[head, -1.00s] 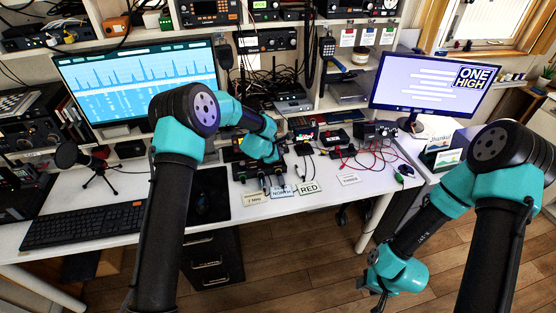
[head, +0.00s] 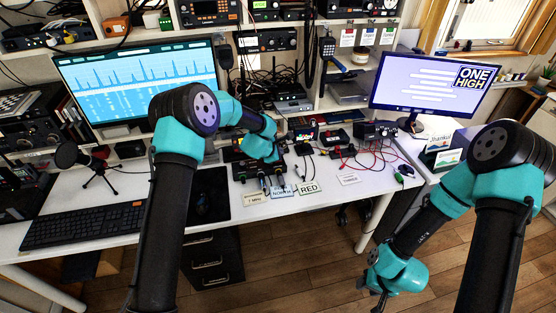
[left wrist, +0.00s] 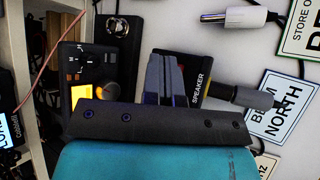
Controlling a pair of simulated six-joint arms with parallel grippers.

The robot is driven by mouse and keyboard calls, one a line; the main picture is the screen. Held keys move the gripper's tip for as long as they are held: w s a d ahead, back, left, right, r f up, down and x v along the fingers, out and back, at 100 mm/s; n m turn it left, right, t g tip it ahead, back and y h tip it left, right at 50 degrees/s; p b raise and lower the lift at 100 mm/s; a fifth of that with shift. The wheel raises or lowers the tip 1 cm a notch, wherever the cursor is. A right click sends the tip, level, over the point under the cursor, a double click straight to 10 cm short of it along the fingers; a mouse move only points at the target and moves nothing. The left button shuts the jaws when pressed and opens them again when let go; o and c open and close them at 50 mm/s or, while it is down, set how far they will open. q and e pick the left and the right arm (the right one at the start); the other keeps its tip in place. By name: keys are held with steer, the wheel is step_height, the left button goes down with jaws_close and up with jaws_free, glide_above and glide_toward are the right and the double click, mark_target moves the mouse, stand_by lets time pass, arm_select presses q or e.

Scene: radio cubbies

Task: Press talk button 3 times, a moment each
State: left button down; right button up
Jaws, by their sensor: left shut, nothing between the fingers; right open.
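No part is readable as the talk button in either view. In the left wrist view a black unit (left wrist: 88,60) with a lit yellow patch stands left of my left gripper (left wrist: 163,62). The left gripper's fingers are together and empty, pointing down over or beside a black box (left wrist: 201,70) marked SPEAKER; touching or apart, I cannot tell. In the head view my left gripper (head: 277,180) is small and dark among the black devices at the desk's front edge. My right gripper (head: 378,292) hangs open and empty over the floor, clear of the desk.
Label cards, NORTH (head: 283,192) and RED (head: 310,187), lie at the front edge of the desk. Red cables (head: 368,155) run to their right. Shelves of radios rise behind.

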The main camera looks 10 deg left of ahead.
arm_select(q)
steer(key=shift+f, duration=0.15)
steer(key=shift+f, duration=0.25)
steer(key=shift+f, duration=0.4)
stand_by(0.8)
stand_by(0.8)
steer(key=shift+r, duration=0.8)
steer(key=shift+r, duration=2.55)
stand_by(0.8)
